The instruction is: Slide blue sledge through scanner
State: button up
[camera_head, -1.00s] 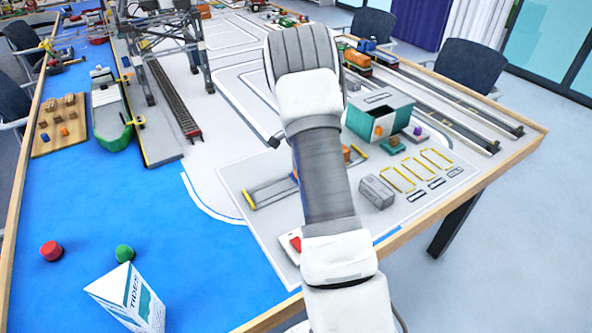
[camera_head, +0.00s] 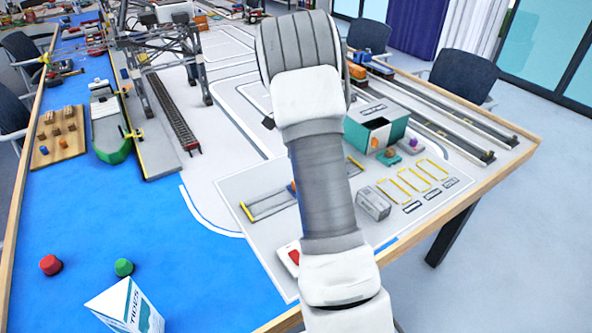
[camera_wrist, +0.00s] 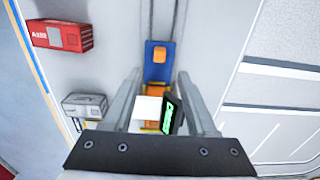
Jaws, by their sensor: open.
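In the wrist view the blue sledge (camera_wrist: 159,75), a small plate with an orange knob, lies on a narrow track beyond my fingertips. Below it in the picture, a white block (camera_wrist: 147,112) and a dark panel with a green display (camera_wrist: 169,116) stand across the track between my fingers; they look like the scanner. An orange part shows just above the white block. My gripper (camera_wrist: 158,82) is open, its fingers on either side of the track; I see no contact with the sledge. In the head view my arm hides my gripper and most of the track (camera_head: 270,207).
A red container (camera_wrist: 62,36) and a grey container (camera_wrist: 84,105) lie left of the track in the wrist view. The head view shows a teal box (camera_head: 362,134), a crane (camera_head: 150,60), red and green buttons (camera_head: 124,267) and a white carton (camera_head: 128,308).

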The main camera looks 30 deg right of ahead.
notch_tip(320, 180, up, 8)
jog(key=shift+f+p, duration=0.2)
jog(key=shift+p, duration=0.25)
